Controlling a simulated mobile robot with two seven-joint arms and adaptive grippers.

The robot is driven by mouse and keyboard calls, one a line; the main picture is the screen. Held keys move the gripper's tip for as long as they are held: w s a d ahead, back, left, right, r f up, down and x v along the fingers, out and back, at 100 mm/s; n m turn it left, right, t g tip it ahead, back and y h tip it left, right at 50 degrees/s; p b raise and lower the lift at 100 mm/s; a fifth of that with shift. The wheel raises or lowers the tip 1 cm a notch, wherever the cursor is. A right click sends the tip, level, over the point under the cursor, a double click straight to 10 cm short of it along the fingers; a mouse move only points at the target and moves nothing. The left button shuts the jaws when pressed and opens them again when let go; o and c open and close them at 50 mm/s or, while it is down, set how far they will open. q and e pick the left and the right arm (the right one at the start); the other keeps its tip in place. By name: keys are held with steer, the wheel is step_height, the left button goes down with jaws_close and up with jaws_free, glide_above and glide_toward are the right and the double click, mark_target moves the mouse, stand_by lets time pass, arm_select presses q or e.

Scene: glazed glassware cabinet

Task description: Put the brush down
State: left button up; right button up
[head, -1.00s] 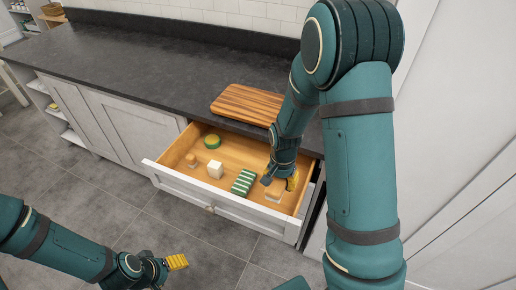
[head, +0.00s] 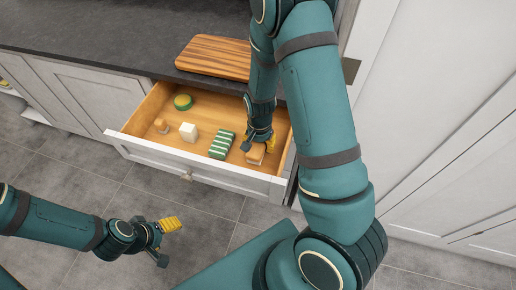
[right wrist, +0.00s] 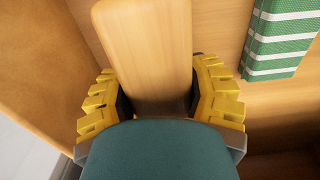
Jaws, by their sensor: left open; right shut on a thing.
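The brush has a pale wooden back, seen in the right wrist view (right wrist: 145,55) between two yellow fingers. In the head view the brush (head: 255,156) is low in the open drawer's right end, near its front wall. My right gripper (head: 258,145) reaches down into the drawer and is shut on the brush, with one finger on each side. I cannot tell whether the brush touches the drawer floor; its underside is hidden. My left gripper (head: 167,242) is open and empty, above the floor in front of the drawer.
The drawer (head: 150,147) also holds a green-and-white striped cloth (head: 222,145), a white block (head: 188,132), a round green-topped item (head: 183,102) and a small wooden item (head: 161,126). A striped wooden board (head: 214,57) lies on the dark counter (head: 120,35).

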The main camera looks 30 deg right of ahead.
step_height(320, 180, down, 4)
steer(key=shift+r+b, duration=0.2)
steer(key=shift+b, duration=0.25)
steer(key=shift+r, duration=0.1)
steer(key=shift+f, duration=0.25)
steer(key=o, duration=1.3)
steer(key=shift+r, duration=0.1)
